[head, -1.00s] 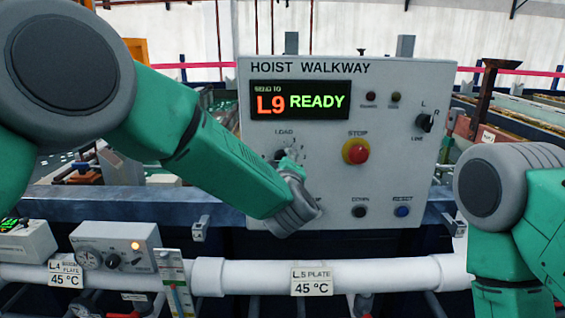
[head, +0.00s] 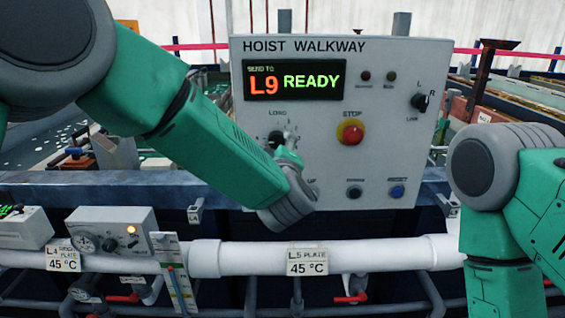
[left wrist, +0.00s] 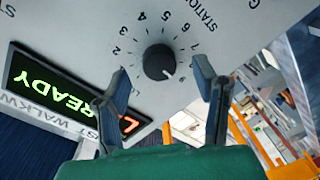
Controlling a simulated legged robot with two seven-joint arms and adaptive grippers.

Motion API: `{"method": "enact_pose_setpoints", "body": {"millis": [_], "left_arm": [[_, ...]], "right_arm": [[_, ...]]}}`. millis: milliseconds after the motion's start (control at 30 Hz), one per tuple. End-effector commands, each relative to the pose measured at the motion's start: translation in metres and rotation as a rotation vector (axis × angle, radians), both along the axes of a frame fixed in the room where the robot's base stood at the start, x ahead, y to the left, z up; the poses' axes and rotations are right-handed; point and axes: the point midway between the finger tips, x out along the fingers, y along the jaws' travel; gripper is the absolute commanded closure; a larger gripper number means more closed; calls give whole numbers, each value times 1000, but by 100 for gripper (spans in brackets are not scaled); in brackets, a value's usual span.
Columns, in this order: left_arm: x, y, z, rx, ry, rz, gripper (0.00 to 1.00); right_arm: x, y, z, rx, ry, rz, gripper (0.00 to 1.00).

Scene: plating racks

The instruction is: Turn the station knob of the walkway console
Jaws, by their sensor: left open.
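The console (head: 320,60) is a pale panel headed HOIST WALKWAY, its display reading "L9 READY". The station knob (head: 275,138) is dark and round, below the LOAD label, partly covered by my left gripper (head: 288,143). In the left wrist view the knob (left wrist: 157,61) sits in a ring of numbers, its pale mark pointing to the picture's lower right. The jaws of my left gripper (left wrist: 161,68) are open, one finger on each side of the knob in that picture, with visible gaps. My right arm shows at the right; its gripper is out of view.
A red STOP button (head: 350,132), a line selector (head: 419,102) and a blue reset button (head: 397,191) share the panel. A white pipe (head: 400,253) and a gauge box (head: 112,230) lie below it.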

Motion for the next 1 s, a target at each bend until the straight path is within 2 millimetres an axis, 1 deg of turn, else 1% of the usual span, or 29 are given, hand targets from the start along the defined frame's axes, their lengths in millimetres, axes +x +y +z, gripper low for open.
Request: {"method": "enact_pose_setpoints", "body": {"millis": [33, 200, 300, 400, 500, 600, 867, 933, 967, 1000], "left_arm": [[-12, -2, 1, 3, 2, -3, 45], [-48, -5, 1, 4, 4, -4, 45], [-66, -6, 2, 4, 5, -3, 45], [-78, -7, 2, 3, 5, -3, 45], [-85, -7, 2, 3, 5, -3, 45], [-88, -7, 2, 3, 6, -2, 45], [-88, -6, 1, 4, 7, -3, 45], [-88, -3, -7, 16, 17, -8, 45], [-88, -1, -14, 27, 27, -11, 45], [-89, 4, -27, 48, 47, -20, 45]], "right_arm": [[0, 0, 0, 0, 0, 0, 56], [0, 0, 0, 1, 0, 0, 56], [0, -1, 0, 1, 0, 0, 56], [1, -1, 0, 1, 0, 0, 56], [1, -1, 0, 1, 0, 0, 56], [1, -1, 0, 1, 0, 0, 56], [3, -1, -1, 2, 2, 0, 56], [4, -1, -3, 2, 2, 0, 56], [3, -1, -5, 2, 2, 0, 56], [3, -1, -8, 2, 2, 0, 56]]}}
